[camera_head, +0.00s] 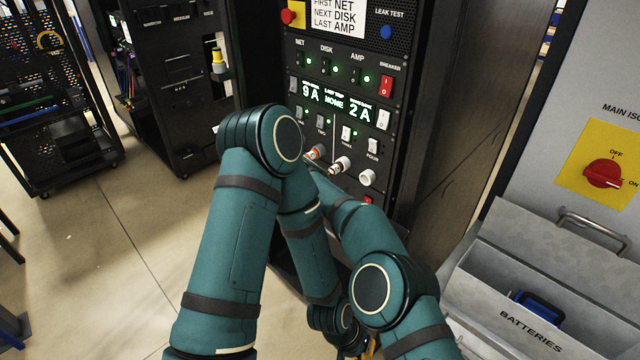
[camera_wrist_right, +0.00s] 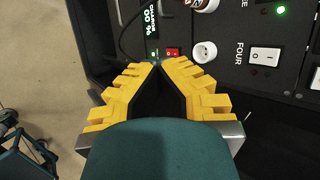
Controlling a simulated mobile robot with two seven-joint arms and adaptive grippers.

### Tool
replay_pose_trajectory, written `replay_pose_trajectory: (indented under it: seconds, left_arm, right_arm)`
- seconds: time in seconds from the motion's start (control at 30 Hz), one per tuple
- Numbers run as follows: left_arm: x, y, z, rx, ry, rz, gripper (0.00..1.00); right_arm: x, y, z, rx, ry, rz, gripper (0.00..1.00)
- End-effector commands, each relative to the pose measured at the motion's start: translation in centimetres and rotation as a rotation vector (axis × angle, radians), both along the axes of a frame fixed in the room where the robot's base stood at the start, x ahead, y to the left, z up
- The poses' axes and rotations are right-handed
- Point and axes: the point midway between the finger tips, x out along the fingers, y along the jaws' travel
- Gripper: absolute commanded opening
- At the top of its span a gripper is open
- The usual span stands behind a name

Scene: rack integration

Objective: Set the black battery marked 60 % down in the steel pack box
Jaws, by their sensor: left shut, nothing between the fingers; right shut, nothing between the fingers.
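A grey metal box (camera_head: 472,296) lettered BATTERIES stands at the lower right of the head view, and I take it as the pack box. A dark thing with a blue handle (camera_head: 538,306) sits in it; no mark is readable on it. I cannot make out the battery marked 60 %. My left gripper (camera_head: 368,348) shows only as a bit of yellow at the bottom edge, shut and empty. My right gripper (camera_wrist_right: 158,66) is shut and empty before the rack panel in the right wrist view. In the head view my arms hide it.
A black rack (camera_head: 345,60) with lit switches, displays and white sockets (camera_head: 367,178) stands close ahead. A red rotary switch (camera_head: 602,173) is on the grey cabinet above the box. A small panel with sideways percent lettering (camera_wrist_right: 148,22) lies beyond my right fingertips.

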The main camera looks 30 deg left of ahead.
Motion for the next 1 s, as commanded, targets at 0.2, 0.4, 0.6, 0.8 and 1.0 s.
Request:
replay_pose_trajectory:
  seconds: [0.2,0.4,0.6,0.8,1.0]
  left_arm:
    - [0.0,0.0,-0.2,0.0,0.0,0.0,0.0]
    - [0.0,0.0,-0.3,0.0,0.0,0.0,0.0]
    - [0.0,0.0,-0.4,0.0,0.0,0.0,0.0]
    - [0.0,0.0,-0.5,0.0,0.0,0.0,0.0]
    - [0.0,0.0,-0.6,0.0,0.0,0.0,0.0]
  right_arm:
    - [0.0,0.0,-0.5,0.0,0.0,0.0,0.0]
    - [0.0,0.0,-0.8,0.0,0.0,0.0,0.0]
    - [0.0,0.0,-1.2,0.0,0.0,0.0,0.0]
    - [0.0,0.0,-1.6,0.0,0.0,0.0,0.0]
    - [0.0,0.0,-2.0,0.0,0.0,0.0,0.0]
